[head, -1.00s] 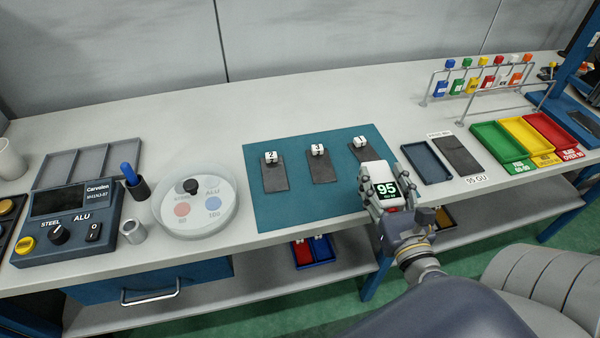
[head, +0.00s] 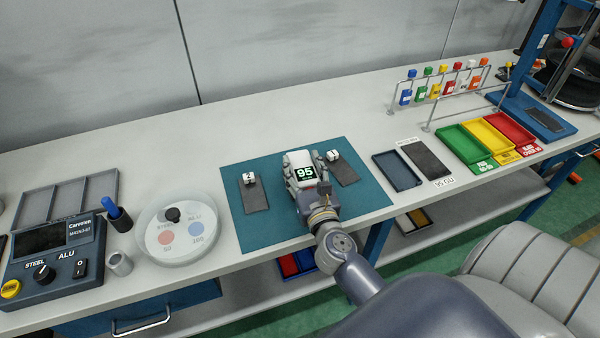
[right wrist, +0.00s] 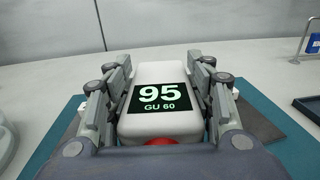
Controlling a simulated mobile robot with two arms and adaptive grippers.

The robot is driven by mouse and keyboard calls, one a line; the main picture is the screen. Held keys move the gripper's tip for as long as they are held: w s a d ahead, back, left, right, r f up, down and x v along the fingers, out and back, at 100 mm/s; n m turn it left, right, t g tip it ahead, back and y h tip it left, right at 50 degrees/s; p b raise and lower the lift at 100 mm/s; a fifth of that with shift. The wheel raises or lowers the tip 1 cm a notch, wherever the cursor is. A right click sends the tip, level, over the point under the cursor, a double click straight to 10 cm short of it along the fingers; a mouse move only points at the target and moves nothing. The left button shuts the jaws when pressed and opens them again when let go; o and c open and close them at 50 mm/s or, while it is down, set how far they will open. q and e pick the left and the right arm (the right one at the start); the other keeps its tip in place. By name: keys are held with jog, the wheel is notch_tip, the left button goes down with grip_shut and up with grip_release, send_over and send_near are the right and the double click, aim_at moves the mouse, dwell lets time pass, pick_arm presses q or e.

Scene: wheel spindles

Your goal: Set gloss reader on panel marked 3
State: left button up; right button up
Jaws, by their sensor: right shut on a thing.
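The gloss reader (head: 304,172) is a white block with a dark screen reading 95. My right gripper (head: 306,168) is shut on it, over the middle of the teal mat (head: 285,227). In the right wrist view the reader (right wrist: 160,125) sits between both fingers, its screen showing 95 GU 60. The panel marked 3 is hidden behind the reader and gripper in the head view. The dark panel marked 2 (head: 255,197) lies to the left and the panel marked 1 (head: 345,172) to the right. I cannot tell whether the reader touches a panel. My left gripper is not in view.
Right of the mat are an empty blue-grey tray (head: 397,171), a dark plate labelled 95 GU (head: 427,160), and green, yellow and red trays (head: 487,139). A round dish (head: 181,229) and a control box (head: 57,257) stand left. The bench behind the mat is clear.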

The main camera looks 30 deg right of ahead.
jog(key=f, duration=0.1)
jog(key=f+b, duration=0.1)
jog(key=f, duration=0.1)
jog(key=shift+w+a+f+b, duration=0.1)
jog(key=shift+w+a+b, duration=0.05)
jog(key=shift+w+b, duration=0.2)
jog(key=shift+f, duration=0.2)
jog(key=shift+r, duration=0.1)
jog(key=o, duration=1.4)
jog(key=shift+f, duration=0.2)
